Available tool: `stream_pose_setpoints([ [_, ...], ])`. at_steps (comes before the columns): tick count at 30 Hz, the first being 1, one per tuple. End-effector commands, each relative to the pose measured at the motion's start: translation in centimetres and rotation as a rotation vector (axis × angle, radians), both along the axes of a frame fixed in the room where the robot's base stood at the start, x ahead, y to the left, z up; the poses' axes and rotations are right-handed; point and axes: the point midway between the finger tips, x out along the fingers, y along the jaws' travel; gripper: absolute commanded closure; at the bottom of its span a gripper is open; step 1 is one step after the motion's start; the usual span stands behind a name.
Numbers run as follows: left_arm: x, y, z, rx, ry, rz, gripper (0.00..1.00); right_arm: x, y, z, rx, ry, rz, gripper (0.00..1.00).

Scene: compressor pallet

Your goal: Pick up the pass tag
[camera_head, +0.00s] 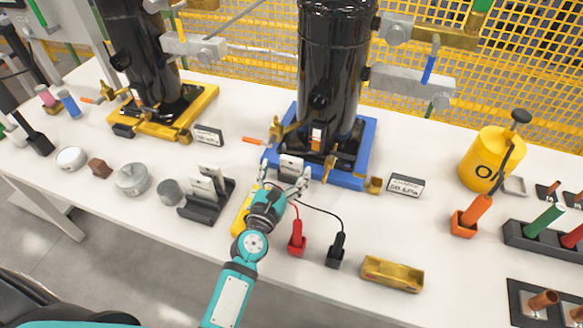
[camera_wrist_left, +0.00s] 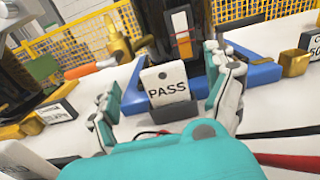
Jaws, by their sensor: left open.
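The pass tag (camera_wrist_left: 168,84) is a white card marked "PASS" with a small hole near its top. It stands upright in a dark holder (camera_wrist_left: 175,112) in front of the blue pallet. In the head view the tag (camera_head: 291,166) shows at the blue pallet's front edge, just beyond my left gripper (camera_head: 285,178). My left gripper (camera_wrist_left: 166,92) is open, with one finger on each side of the tag in the wrist view. I see gaps on both sides; whether the fingertips reach the tag in depth, I cannot tell. My right gripper is not in view.
A black compressor stands on the blue pallet (camera_head: 347,180) behind the tag. A black rack (camera_head: 190,211) with grey-white tags is left. A yellow tray (camera_head: 392,274) sits front right.

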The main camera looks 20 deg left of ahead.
Motion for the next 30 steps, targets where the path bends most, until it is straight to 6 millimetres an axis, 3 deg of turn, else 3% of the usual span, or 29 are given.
stream_pose_setpoints([
  [12,4.9,-0.1,-0.6,-0.001,-0.001,-0.001,0.13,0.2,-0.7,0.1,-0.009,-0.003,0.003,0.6],
  [21,5.4,-0.1,-0.6,0.0,0.0,0.0,0.13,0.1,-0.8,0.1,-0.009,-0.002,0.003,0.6],
  [30,5.3,-0.1,-0.6,0.0,0.0,0.0,0.53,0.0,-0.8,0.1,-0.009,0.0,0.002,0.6],
])
